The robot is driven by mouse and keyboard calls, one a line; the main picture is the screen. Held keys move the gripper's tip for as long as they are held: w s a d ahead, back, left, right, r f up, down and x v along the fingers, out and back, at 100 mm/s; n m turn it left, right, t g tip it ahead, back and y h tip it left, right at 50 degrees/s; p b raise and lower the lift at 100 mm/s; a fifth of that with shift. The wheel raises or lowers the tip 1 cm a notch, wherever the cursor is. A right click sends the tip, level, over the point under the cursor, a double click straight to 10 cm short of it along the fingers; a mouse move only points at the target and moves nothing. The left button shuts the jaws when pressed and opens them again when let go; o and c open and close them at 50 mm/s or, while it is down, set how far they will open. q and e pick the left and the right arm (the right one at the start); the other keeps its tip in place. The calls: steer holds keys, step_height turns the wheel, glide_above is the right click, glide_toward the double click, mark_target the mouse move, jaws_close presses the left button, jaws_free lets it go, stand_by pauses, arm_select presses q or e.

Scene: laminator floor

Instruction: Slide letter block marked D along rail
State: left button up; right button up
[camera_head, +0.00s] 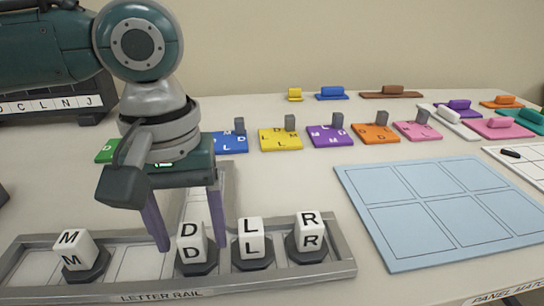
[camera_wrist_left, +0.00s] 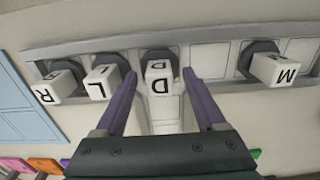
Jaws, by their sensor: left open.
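The white letter block marked D (camera_head: 190,243) stands on a dark base in the grey letter rail (camera_head: 240,288). Blocks L (camera_head: 251,240) and R (camera_head: 307,235) stand to its right, and block M (camera_head: 74,252) is at the left end. My left gripper (camera_head: 193,248) is open, with its purple fingers reaching down just behind the D block. In the left wrist view the D block (camera_wrist_left: 159,75) lies ahead between the two open fingers (camera_wrist_left: 160,88), with a visible gap on each side. My right gripper is not in view.
Empty rail slots lie between M and D. A side track (camera_head: 228,180) runs back from the rail behind D. A light blue panel mat (camera_head: 440,208) lies at right. Several coloured letter tiles with handles, such as the yellow one (camera_head: 280,140), stand in a row behind.

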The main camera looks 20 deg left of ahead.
mark_target(190, 230)
arm_select(q)
step_height(190, 230, up, 9)
steer(key=shift+f+p, duration=0.15)
steer(key=shift+p, duration=1)
